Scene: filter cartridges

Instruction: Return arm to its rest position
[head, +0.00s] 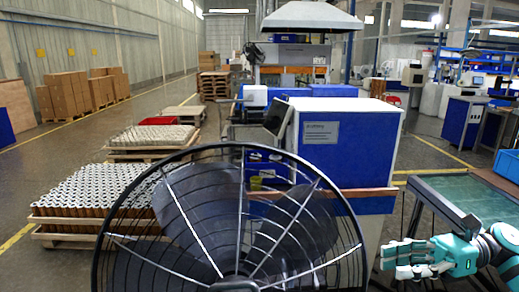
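My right gripper (388,259), teal and white, is at the lower right, reaching in from the right edge with its fingers pointing left. Its fingers look spread apart, and I see nothing held between them. It is in front of the near left corner of a green-topped table (478,198); I cannot tell its exact height or distance from it. My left gripper is not in view. Filter cartridges (98,190) with pale tops and orange-brown sides stand in rows on a wooden pallet (70,240) at the left.
A large black caged fan (240,225) fills the lower middle and hides the floor behind it. A blue and white machine (340,145) stands behind it. Another loaded pallet (150,153) and stacked cartons (68,95) are at the left. A blue bin (508,165) is at the right edge.

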